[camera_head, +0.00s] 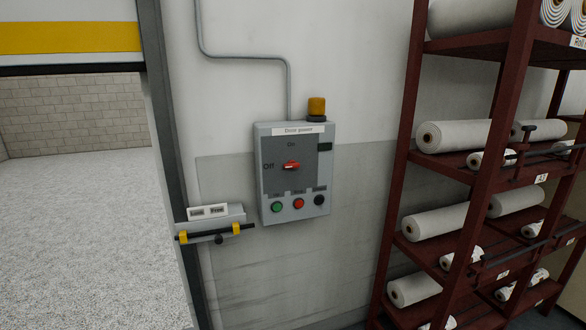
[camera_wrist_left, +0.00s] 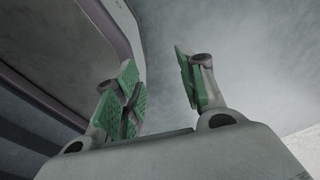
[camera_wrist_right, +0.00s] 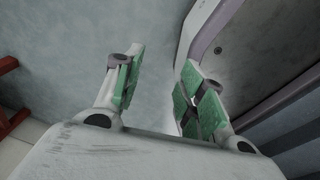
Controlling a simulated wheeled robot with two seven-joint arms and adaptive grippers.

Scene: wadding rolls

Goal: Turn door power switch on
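A grey door power box (camera_head: 294,172) is mounted on the wall in the middle of the head view. Its red rotary switch (camera_head: 291,165) lies about level, with its handle toward the "Off" label at the left; "On" is printed above. Green (camera_head: 278,207), red (camera_head: 298,203) and black (camera_head: 319,200) buttons sit in a row below it. My left gripper (camera_wrist_left: 160,85) is open and empty in the left wrist view. My right gripper (camera_wrist_right: 155,85) is open and empty in the right wrist view. Neither gripper shows in the head view, and neither wrist view shows the box.
An amber lamp (camera_head: 317,106) sits atop the box. A bolt latch (camera_head: 217,233) with yellow brackets and a lock/free label is left of it, beside an opening. A dark red rack (camera_head: 397,150) with white rolls (camera_head: 453,135) stands at the right.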

